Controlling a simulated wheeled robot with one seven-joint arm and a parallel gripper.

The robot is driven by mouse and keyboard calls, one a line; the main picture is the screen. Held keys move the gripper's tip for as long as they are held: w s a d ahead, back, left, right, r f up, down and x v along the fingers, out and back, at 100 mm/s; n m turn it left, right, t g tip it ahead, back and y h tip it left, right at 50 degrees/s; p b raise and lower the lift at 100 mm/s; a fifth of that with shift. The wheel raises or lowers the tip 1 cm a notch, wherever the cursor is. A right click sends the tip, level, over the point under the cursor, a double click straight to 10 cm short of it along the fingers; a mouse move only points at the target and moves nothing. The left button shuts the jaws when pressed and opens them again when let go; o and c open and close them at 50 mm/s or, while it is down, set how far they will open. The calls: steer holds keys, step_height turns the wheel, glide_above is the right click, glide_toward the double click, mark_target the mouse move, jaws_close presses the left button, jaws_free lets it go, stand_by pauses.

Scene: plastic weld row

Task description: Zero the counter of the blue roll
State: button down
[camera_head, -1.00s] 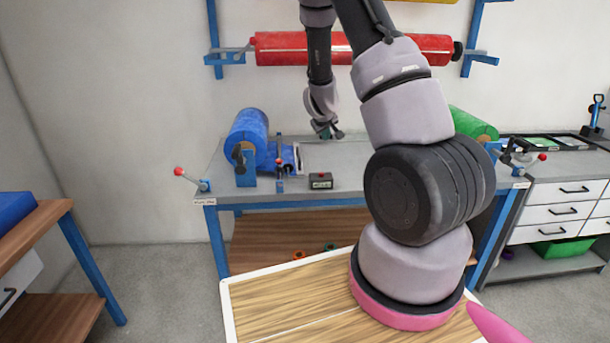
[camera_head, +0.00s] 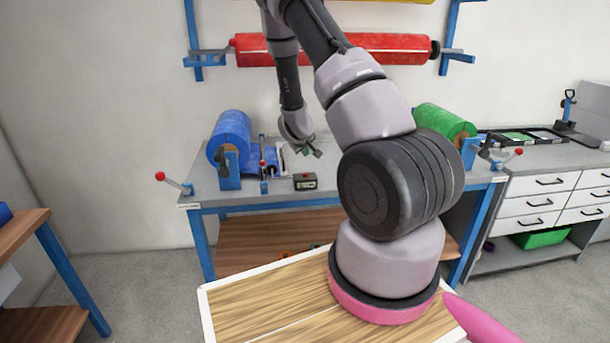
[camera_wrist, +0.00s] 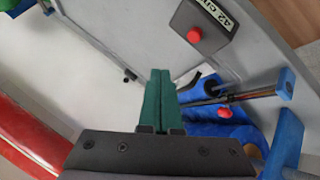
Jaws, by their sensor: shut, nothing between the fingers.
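The blue roll (camera_head: 229,136) sits in a stand at the left end of the grey bench, with blue sheet drawn out beside it. The blue sheet also shows at lower right in the wrist view (camera_wrist: 215,127). The counter (camera_head: 304,181) is a small dark box with a pale display, on the bench to the right of the blue roll. In the wrist view the counter (camera_wrist: 203,27) is at the top, with a red button (camera_wrist: 194,36) and partly visible digits "42". My gripper (camera_head: 317,153) is shut and empty, above the bench behind the counter; its green fingers (camera_wrist: 160,76) are together, apart from the button.
A green roll (camera_head: 443,120) stands at the bench's right end. A red roll (camera_head: 335,49) hangs on the wall behind. Red-knobbed levers (camera_head: 161,176) stick out at the bench ends. The bench top (camera_head: 345,185) right of the counter is clear.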

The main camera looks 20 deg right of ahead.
glide_above(306, 178)
steer(key=shift+w+f, duration=0.2)
steer(key=shift+f, duration=2.6)
steer(key=shift+a+f, duration=0.1)
steer(key=shift+f, duration=0.1)
steer(key=shift+f, duration=0.25)
steer(key=shift+f, duration=0.45)
stand_by(0.6)
steer(key=shift+r, duration=0.9)
steer(key=shift+r, duration=2.5)
